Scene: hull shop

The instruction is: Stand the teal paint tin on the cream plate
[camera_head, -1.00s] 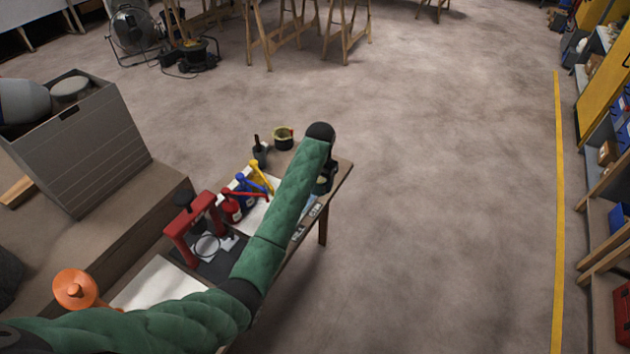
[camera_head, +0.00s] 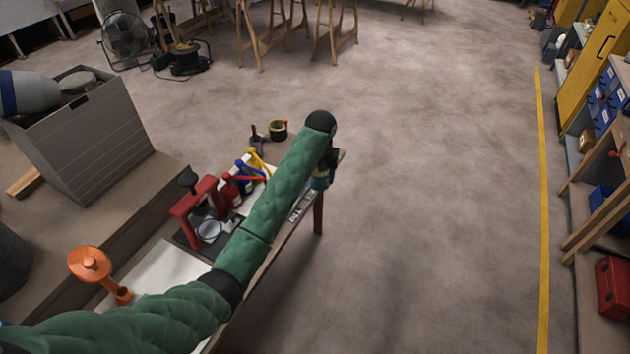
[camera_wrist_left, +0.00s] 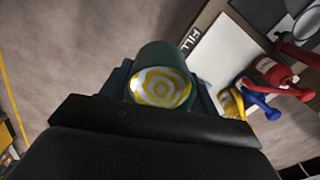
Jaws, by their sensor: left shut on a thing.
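My left gripper (camera_head: 321,174) is shut on the teal paint tin (camera_wrist_left: 160,62). In the left wrist view the tin's lid shows yellow and white rings, and its teal side shows behind the lid. In the head view only a small part of the tin (camera_head: 320,183) shows, held at the table's right edge. A pale plate (camera_wrist_left: 222,55) lies on the table beside the tin in the wrist view. Another pale sheet (camera_head: 168,272) lies nearer me on the table. I cannot tell for sure which is the cream plate. My right gripper is not in view.
Red, blue and yellow bottles (camera_head: 245,180) stand on the table behind my arm. A red frame press (camera_head: 198,205), an orange funnel-like tool (camera_head: 92,265) and a dark tub with tape (camera_head: 278,130) are also there.

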